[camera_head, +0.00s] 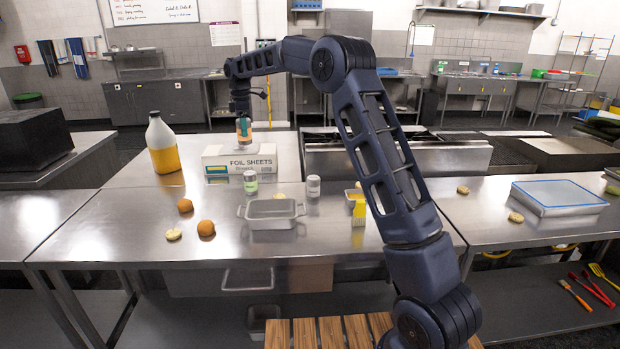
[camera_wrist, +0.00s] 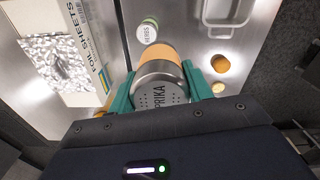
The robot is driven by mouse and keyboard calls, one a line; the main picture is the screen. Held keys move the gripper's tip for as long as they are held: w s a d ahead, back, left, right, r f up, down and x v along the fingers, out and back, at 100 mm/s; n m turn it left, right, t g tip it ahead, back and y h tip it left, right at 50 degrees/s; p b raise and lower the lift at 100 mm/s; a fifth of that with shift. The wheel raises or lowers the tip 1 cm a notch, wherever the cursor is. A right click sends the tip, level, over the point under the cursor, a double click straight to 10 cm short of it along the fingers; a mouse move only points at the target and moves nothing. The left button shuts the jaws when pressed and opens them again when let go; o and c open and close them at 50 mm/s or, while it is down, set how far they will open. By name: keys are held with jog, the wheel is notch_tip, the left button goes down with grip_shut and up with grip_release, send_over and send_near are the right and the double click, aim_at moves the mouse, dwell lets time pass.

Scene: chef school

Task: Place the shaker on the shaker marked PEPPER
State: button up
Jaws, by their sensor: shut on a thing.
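My gripper (camera_head: 243,130) is shut on a shaker with a metal top (camera_wrist: 160,88) and an orange body; the visible letters on the top end in "PRIKA". The held shaker is off the counter, and in the head view it appears above or behind the foil sheets box. A shaker with a green label (camera_head: 250,182) stands on the counter; its top reads HERBS in the wrist view (camera_wrist: 147,32). No PEPPER lettering is legible.
The foil sheets box (camera_head: 222,163) lies behind the shakers. A metal pan (camera_head: 271,222) sits in front of them. An oil bottle (camera_head: 163,148) stands left, and two orange balls (camera_head: 206,228) lie on the counter. A yellow object (camera_head: 359,211) stands right.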

jog(key=d+r, duration=0.4)
jog(key=d, duration=1.1)
jog(key=r, duration=0.2)
send_over(313, 177)
notch_tip(313, 177, down, 20)
jog(key=shift+s, duration=0.15)
jog(key=shift+f, duration=0.1)
jog(key=o, duration=1.1)
